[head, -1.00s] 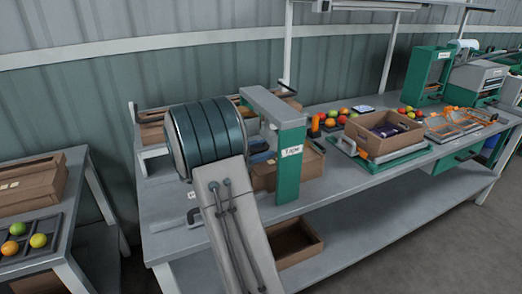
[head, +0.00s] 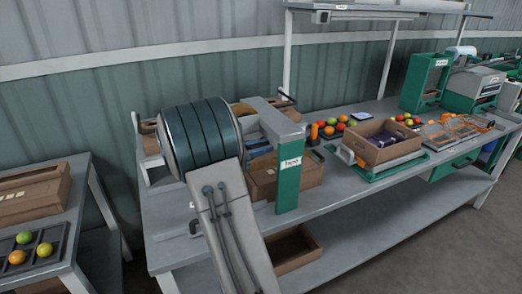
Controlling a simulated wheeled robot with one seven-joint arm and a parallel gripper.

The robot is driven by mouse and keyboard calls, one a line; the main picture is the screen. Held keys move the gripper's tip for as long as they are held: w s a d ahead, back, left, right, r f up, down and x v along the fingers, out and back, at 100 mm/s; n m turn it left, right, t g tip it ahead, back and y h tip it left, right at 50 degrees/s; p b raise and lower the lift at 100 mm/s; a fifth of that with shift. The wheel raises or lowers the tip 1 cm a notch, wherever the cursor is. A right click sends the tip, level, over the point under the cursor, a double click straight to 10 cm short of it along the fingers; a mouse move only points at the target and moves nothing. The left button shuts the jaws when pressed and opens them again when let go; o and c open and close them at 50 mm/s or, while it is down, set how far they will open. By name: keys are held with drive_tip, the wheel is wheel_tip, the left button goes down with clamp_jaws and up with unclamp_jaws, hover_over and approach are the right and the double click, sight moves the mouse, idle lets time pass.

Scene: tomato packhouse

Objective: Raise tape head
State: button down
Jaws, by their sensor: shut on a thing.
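The tape machine (head: 289,183) is a green upright post with a white label. It stands at the front edge of the grey bench. A grey beam (head: 273,118) runs back from its top. A small black handle (head: 287,97) shows near the beam's far end. My arm's large dark drum-shaped joint and grey link stand in front, to the left of the post. My gripper is not visible, and what it may hold cannot be seen. The part of the machine behind the drum is hidden, so I cannot tell how high the tape head sits.
An open carton (head: 308,177) lies behind the post. Right of it, a carton (head: 382,151) with a dark item sits on a green-edged platform, near several tomatoes (head: 330,127). A lower shelf holds a box (head: 290,262). A side table (head: 65,245) stands left.

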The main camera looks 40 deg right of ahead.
drive_tip(key=shift+w+r, duration=0.1)
drive_tip(key=shift+r, duration=0.3)
drive_tip(key=c, duration=1.4)
unclamp_jaws()
drive_tip(key=shift+o, duration=0.2)
drive_tip(key=shift+f, duration=0.1)
drive_tip(key=shift+a, duration=0.3)
drive_tip(key=b+v, duration=0.1)
drive_tip(key=v, duration=1.2)
drive_tip(key=shift+w, duration=0.15)
